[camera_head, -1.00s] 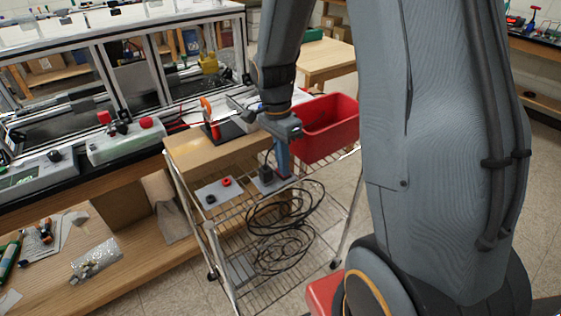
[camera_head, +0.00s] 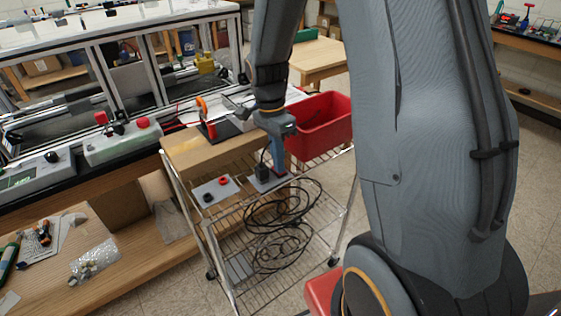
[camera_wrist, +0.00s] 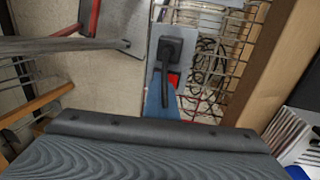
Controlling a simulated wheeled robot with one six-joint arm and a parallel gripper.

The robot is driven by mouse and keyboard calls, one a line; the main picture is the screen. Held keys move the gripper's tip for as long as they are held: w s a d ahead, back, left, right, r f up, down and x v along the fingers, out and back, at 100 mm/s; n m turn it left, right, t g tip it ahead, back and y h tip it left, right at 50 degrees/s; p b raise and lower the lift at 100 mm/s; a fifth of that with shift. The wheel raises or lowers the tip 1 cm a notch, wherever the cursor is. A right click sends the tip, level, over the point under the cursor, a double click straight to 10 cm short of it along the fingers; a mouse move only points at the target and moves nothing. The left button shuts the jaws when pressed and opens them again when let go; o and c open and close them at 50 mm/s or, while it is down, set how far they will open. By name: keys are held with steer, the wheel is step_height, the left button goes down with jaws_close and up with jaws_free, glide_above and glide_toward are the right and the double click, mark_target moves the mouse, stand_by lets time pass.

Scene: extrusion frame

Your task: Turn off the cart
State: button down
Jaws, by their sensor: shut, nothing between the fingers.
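The cart is a wire-shelf trolley (camera_head: 213,240) with metal posts. On its upper shelf is a grey plate (camera_head: 254,187) carrying a black plug-like block (camera_head: 262,171). In the wrist view the black block (camera_wrist: 169,47) has a thick black stem across it. A red switch-like patch (camera_wrist: 174,79) shows beside the stem, partly hidden by my blue finger. My gripper (camera_head: 279,170) is shut and empty, pointing down close to the plate beside the block. It also shows in the wrist view (camera_wrist: 157,82). Whether it touches the red patch cannot be told.
A second plate (camera_head: 216,190) with one red and one black knob lies to the left. A red bin (camera_head: 322,128) stands close behind my gripper. Black cables (camera_head: 275,245) lie coiled on the cart. A workbench (camera_head: 120,240) is at left; floor is open at right.

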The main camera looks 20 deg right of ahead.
steer(key=shift+a+f, duration=0.15)
steer(key=shift+f, duration=0.2)
steer(key=shift+w+r+p, duration=0.3)
steer(key=shift+r+p, duration=0.15)
steer(key=shift+p, duration=0.25)
step_height(320, 180, up, 4)
steer(key=p, duration=0.3)
steer(key=shift+s, duration=0.1)
step_height(320, 180, up, 10)
steer(key=w+b, duration=0.1)
steer(key=b, duration=0.2)
steer(key=shift+w+a+f, duration=0.15)
steer(key=shift+w, duration=0.15)
